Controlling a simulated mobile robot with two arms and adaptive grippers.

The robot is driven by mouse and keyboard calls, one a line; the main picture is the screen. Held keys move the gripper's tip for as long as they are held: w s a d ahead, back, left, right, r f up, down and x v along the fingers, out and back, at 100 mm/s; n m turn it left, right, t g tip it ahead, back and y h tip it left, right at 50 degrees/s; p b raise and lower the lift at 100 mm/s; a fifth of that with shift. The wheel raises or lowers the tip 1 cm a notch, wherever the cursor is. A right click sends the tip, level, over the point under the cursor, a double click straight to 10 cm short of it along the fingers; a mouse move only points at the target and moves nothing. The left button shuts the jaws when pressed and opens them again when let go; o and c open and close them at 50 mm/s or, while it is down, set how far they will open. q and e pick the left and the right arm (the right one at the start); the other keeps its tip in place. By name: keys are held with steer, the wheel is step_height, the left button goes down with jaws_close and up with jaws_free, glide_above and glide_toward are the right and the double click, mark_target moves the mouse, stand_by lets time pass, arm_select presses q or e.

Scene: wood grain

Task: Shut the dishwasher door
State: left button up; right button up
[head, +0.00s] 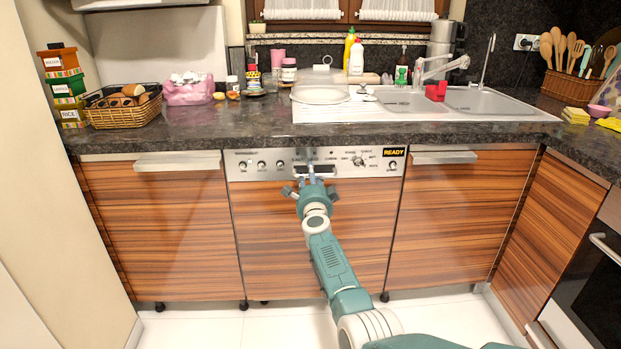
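The dishwasher (270,235) has a wood-grain front under the counter and a silver control panel on top. Its front looks flush with the cabinets on both sides, so the door appears upright and shut. The dark handle recess (328,171) is in the middle of the panel. My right gripper (311,165) is at this recess, on an arm that comes in from the lower right. It is touching the panel or just in front of it; I cannot tell which. Its fingers are too small to read as open or shut. My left gripper is out of view.
A dark stone counter (235,120) runs above, with a sink (480,101), a wicker basket (125,112) and several bottles. Cabinets with bar handles flank the dishwasher. An oven (595,285) stands at the right. The white floor (210,325) in front is clear.

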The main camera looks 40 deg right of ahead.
steer(key=shift+f, duration=0.2)
steer(key=v, duration=0.7)
steer(key=shift+s+a, duration=0.15)
steer(key=shift+s, duration=0.1)
stand_by(0.4)
stand_by(0.4)
